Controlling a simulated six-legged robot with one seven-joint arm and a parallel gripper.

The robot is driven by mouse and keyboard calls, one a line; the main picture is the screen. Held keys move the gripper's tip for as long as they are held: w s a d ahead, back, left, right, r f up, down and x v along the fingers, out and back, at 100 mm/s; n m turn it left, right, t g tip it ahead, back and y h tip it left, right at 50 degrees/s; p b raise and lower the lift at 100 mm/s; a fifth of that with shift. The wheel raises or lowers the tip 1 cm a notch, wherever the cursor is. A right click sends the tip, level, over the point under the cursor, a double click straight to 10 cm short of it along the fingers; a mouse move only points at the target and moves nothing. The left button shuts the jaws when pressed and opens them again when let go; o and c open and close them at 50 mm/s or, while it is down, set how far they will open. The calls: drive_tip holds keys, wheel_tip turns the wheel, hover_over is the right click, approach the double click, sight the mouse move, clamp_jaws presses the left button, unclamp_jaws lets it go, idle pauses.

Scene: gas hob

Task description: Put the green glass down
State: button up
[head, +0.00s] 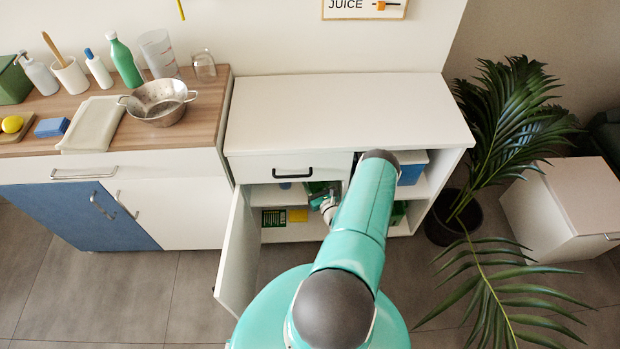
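My teal arm reaches forward and down into the open white cabinet (350,105) below the counter. My gripper (319,192) is small and partly hidden at the cabinet's shelf level, behind the open door's opening. A green patch shows at the gripper, and I cannot tell whether it is the green glass or part of something else. Whether the fingers are open or shut does not show. The green glass is not clearly seen anywhere.
The cabinet door (238,255) stands open left of my arm, under a drawer (290,168). A green and yellow item (274,217) is on the lower level. A blue-sided box (411,170) sits in the right compartment. A potted plant (455,215) crowds the right. The white countertop is clear.

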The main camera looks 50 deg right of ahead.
drive_tip(key=x, duration=0.4)
drive_tip(key=shift+w+d, duration=0.1)
drive_tip(key=shift+w, duration=0.1)
drive_tip(key=shift+s+f, duration=0.1)
drive_tip(key=shift+f, duration=0.65)
drive_tip(key=shift+f, duration=0.15)
drive_tip(key=o, duration=1.1)
drive_tip(key=v, duration=1.2)
